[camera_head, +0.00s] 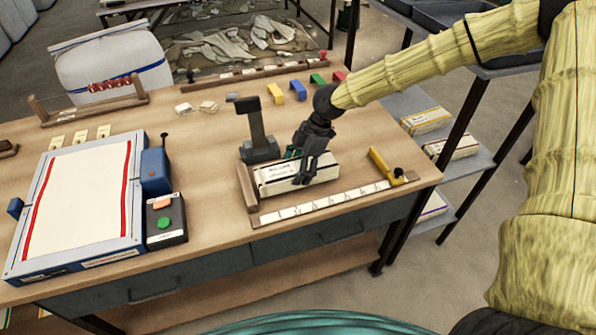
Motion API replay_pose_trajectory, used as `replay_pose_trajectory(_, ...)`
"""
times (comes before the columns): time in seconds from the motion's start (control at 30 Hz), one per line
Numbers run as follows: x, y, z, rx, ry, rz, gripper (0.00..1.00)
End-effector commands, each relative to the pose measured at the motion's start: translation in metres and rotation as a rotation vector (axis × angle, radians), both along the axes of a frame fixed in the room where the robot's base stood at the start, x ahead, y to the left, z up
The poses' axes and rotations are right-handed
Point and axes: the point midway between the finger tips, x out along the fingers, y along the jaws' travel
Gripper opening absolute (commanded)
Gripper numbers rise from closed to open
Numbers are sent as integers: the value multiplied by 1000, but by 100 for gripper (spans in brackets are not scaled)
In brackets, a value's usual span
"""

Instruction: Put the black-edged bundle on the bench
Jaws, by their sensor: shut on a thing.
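A white bundle with dark edge lines and a small printed label (287,186) is at the right part of the wooden bench (215,215). It looks to rest on the bench top or just above it; I cannot tell which. My gripper (305,172) reaches down from above right and is shut on the bundle's upper side. The fingers hide part of the bundle's top. A green item (291,152) shows just behind the bundle, partly hidden.
A wooden stop (248,187) stands left of the bundle, a marked ruler strip (330,201) in front, a dark upright stand (258,135) behind. A framed press board (78,205) and button box (165,218) fill the left. Shelves with other bundles (425,121) stand right.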

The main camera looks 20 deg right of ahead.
Motion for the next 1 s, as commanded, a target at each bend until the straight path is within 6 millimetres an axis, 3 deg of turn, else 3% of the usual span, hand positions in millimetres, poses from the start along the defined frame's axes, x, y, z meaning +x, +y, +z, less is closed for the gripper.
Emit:
replay_pose_trajectory(0.2, 0, 0, -20, 1, -1, -1, 40)
replay_pose_trajectory(0.53, 1, 0, -24, 1, -2, -1, 40)
replay_pose_trajectory(0.57, 0, 0, -24, 1, -1, 0, 73)
replay_pose_trajectory(0.67, 0, 0, -24, 1, -1, 0, 91)
replay_pose_trajectory(1.0, 0, 0, -24, 1, -1, 0, 93)
